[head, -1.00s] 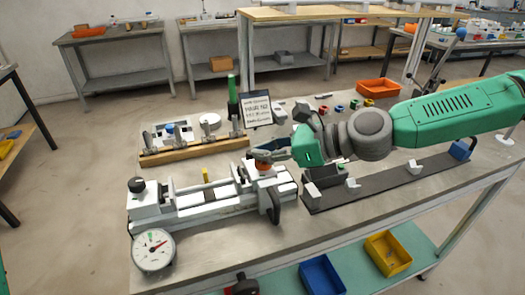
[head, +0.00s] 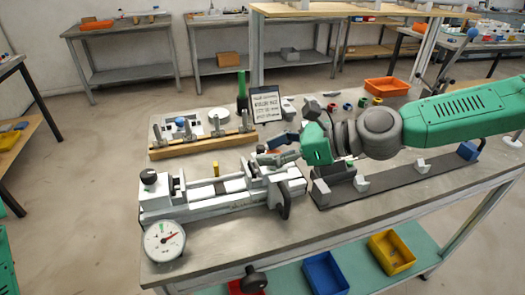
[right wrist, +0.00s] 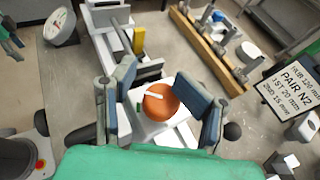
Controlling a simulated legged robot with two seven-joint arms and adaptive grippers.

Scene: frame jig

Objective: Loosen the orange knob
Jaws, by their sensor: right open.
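The orange knob (right wrist: 161,102) is round, with a pale bar on its top. It sits on a white block at the right end of the white frame jig (head: 212,196). My right gripper (right wrist: 157,86) is open, with its blue-grey finger pads on either side of the knob; whether they touch it I cannot tell.
A dial gauge (head: 164,241) is at the jig's left end. A wooden rack (head: 203,146) with upright metal clamps and a sign (head: 266,108) stand behind. A dark rail (head: 400,177) with white blocks lies to the right. Blue (head: 325,273) and yellow (head: 391,252) bins sit on the lower shelf.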

